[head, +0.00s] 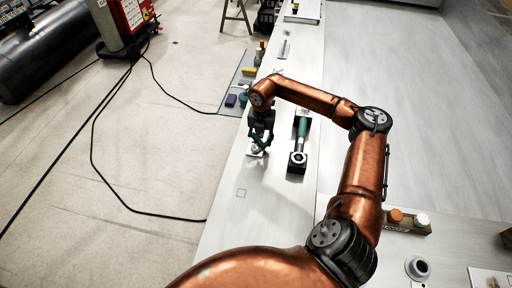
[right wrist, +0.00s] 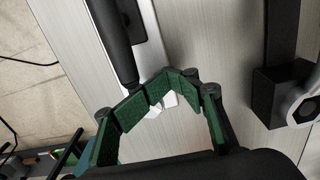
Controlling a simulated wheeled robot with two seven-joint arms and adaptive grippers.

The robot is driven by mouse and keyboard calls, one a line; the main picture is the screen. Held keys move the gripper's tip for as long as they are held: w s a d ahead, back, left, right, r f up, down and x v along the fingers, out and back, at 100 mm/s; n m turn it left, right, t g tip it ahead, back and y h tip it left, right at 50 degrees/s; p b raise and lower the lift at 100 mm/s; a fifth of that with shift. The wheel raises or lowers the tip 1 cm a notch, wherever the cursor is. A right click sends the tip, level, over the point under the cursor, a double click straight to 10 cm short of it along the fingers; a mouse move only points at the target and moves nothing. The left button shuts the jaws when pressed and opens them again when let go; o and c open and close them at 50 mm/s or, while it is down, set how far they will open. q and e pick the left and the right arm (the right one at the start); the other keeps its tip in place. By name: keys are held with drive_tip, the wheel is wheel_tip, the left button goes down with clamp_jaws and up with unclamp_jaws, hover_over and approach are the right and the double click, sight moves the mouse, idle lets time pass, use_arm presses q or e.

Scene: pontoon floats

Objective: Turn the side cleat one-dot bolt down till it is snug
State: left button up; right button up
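My right gripper (head: 262,140) is over the near part of the long pale bench, low above a small white and silver fitting (head: 255,152). In the right wrist view its green-padded fingers (right wrist: 165,78) bend inward and their tips meet. A white piece (right wrist: 163,101) shows just inside the tips; whether they touch it is unclear. A dark rod (right wrist: 115,42) stands beside the left finger. I cannot make out a bolt head or a one-dot mark. My left gripper is not in view.
A green-bodied tool with a ring end (head: 299,157) lies in a black holder right of the gripper. A grey mat (head: 232,102) with small coloured items lies farther back. Orange and white caps (head: 396,215) sit at lower right.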

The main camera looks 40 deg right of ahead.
drive_tip(key=shift+a+r, duration=0.1)
drive_tip(key=shift+a, duration=0.35)
drive_tip(key=shift+a+r, duration=0.1)
drive_tip(key=shift+r, duration=0.05)
drive_tip(key=shift+d, duration=0.3)
